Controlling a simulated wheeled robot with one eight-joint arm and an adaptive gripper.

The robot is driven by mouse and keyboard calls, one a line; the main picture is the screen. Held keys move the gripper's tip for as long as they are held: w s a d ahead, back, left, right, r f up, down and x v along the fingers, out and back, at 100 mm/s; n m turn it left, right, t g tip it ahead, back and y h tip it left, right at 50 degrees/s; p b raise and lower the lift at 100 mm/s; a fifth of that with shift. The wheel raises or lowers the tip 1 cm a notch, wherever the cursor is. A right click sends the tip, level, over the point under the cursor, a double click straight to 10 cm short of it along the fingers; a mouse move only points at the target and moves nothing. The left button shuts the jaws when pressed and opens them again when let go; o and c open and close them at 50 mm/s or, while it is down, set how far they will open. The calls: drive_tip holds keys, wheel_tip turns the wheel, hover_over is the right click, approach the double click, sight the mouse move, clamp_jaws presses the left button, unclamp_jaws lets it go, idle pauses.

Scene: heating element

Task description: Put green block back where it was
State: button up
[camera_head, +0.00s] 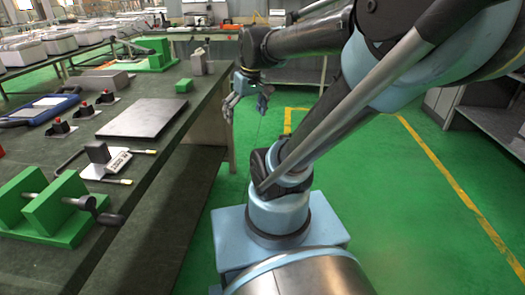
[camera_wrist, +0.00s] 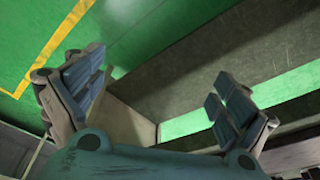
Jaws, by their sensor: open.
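A small green block (camera_head: 184,86) sits on the dark workbench (camera_head: 165,118), near its right edge, between a flat grey plate and a grey upright part. My gripper (camera_head: 246,104) hangs over the green floor just right of the bench edge, to the right of the block and apart from it. In the wrist view my gripper (camera_wrist: 165,105) has its two fingers spread wide with nothing between them. The wrist view shows the floor and the bench's side, and the block is not seen there.
The flat grey plate (camera_head: 143,117), red-topped switches (camera_head: 83,109), a blue-framed tablet (camera_head: 40,108) and a large green fixture (camera_head: 50,207) lie on the bench. A grey upright part (camera_head: 198,62) and another green fixture (camera_head: 155,55) stand farther back. Open floor lies right of the bench.

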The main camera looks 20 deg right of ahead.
drive_tip(key=s+d+f+m+h, duration=0.1)
drive_tip(key=s+d+f+m, duration=0.2)
drive_tip(key=s+f, duration=0.6)
drive_tip(key=shift+d+f+m, duration=0.3)
drive_tip(key=shift+d+m, duration=0.1)
drive_tip(key=shift+d, duration=0.05)
